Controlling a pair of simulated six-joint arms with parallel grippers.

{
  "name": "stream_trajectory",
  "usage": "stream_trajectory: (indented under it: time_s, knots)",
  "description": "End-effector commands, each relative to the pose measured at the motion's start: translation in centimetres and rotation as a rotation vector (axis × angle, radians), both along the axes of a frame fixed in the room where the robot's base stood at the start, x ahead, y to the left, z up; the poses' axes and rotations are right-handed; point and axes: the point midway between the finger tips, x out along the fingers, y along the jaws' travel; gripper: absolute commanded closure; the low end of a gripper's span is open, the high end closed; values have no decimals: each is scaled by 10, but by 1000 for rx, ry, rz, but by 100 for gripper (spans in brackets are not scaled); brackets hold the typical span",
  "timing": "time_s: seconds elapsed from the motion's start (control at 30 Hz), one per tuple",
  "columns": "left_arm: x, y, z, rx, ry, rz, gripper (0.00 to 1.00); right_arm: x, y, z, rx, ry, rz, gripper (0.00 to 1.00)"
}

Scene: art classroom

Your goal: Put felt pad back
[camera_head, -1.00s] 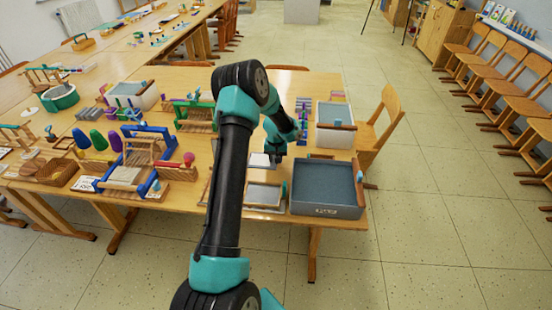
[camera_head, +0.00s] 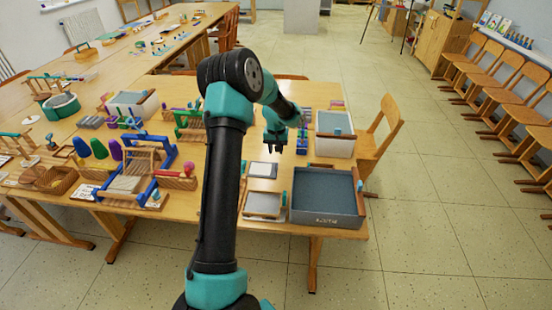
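A small flat pale pad (camera_head: 262,170), perhaps the felt pad, lies on the table near its front right part. It has a white top with a grey border. A wooden-framed grey screen (camera_head: 263,204) lies just in front of it. My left gripper (camera_head: 276,149) points down above and slightly behind the pad, clear of it. Its dark fingertips look apart, with nothing visible between them. My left arm hides part of the table left of the pad. My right gripper is out of view.
A deep grey tub (camera_head: 325,192) with a wooden bar stands right of the pad. A white tub (camera_head: 333,122) stands behind it. Blue loom-like frames (camera_head: 140,165) and coloured cones crowd the left. A chair (camera_head: 378,140) stands at the right edge.

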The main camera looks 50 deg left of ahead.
Motion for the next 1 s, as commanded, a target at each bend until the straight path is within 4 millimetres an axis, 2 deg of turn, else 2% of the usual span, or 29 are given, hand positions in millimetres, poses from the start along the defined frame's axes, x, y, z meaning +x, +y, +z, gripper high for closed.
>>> stream_trajectory:
  time_s: [0.1, 0.23, 0.87, 1.0]
  knots:
    - [0, 0, 14, 1, -1, -1, 67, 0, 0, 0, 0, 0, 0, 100]
    - [0, 0, 20, 0, 0, -2, 67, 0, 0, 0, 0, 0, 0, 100]
    - [0, 0, 20, -1, 1, -1, 67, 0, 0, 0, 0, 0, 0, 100]
    - [3, -7, 20, -8, -7, -5, 67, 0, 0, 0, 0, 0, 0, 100]
